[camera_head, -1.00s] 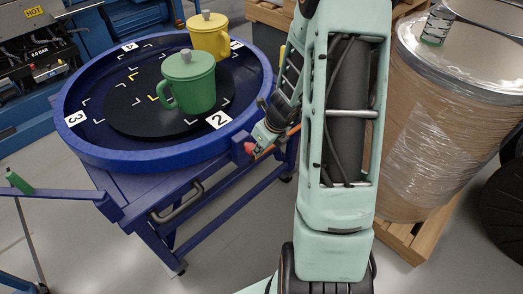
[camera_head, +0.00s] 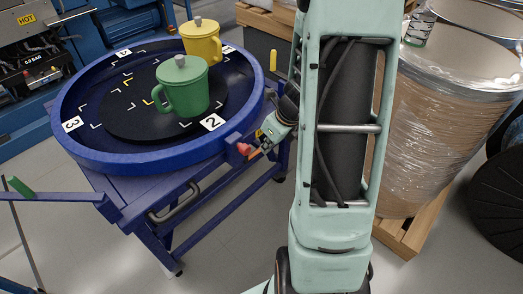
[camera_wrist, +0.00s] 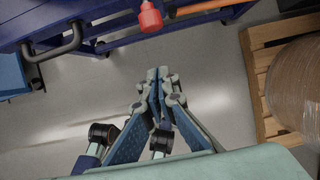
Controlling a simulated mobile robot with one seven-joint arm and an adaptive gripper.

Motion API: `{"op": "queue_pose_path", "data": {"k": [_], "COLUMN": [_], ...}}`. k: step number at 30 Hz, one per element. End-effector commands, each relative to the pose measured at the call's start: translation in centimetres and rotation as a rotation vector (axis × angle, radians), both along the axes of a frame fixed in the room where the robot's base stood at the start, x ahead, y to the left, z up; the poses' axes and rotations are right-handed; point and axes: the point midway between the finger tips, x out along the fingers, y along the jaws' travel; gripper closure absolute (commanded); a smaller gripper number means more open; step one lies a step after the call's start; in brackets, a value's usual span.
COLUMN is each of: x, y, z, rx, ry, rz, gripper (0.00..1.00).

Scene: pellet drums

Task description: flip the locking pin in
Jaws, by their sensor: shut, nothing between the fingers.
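The locking pin shows as a red knob (camera_head: 244,149) on the near right side of the blue round turntable frame (camera_head: 150,163). In the wrist view the red knob (camera_wrist: 150,15) is at the top edge, just beyond my fingertips. My gripper (camera_wrist: 160,74) is shut and empty, with a gap of floor between its tips and the knob. In the head view my gripper (camera_head: 262,143) is small and close to the right of the knob, partly blurred into the arm. Whether it touches cannot be told there.
A green lidded mug (camera_head: 182,90) and a yellow lidded mug (camera_head: 202,43) stand on the turntable. An orange rod (camera_wrist: 225,8) lies right of the knob. A wrapped drum (camera_head: 440,130) on a wooden pallet (camera_wrist: 262,85) stands to the right. A curved handle (camera_wrist: 55,46) juts at left.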

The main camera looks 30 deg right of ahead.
Motion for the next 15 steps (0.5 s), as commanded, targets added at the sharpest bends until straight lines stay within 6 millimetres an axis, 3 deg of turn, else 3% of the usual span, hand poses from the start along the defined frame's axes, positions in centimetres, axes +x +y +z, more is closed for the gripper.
{"op": "queue_pose_path", "data": {"k": [1, 6, 15], "x": [-0.2, -0.8, -1.0], "y": [-0.1, -0.3, -0.3], "z": [1.0, 2.2, 2.4], "rx": [-0.001, 0.0, 0.001], "ry": [-0.001, 0.0, 0.001], "rz": [0.001, 0.001, 0.0], "gripper": [1.0, 1.0, 1.0]}}
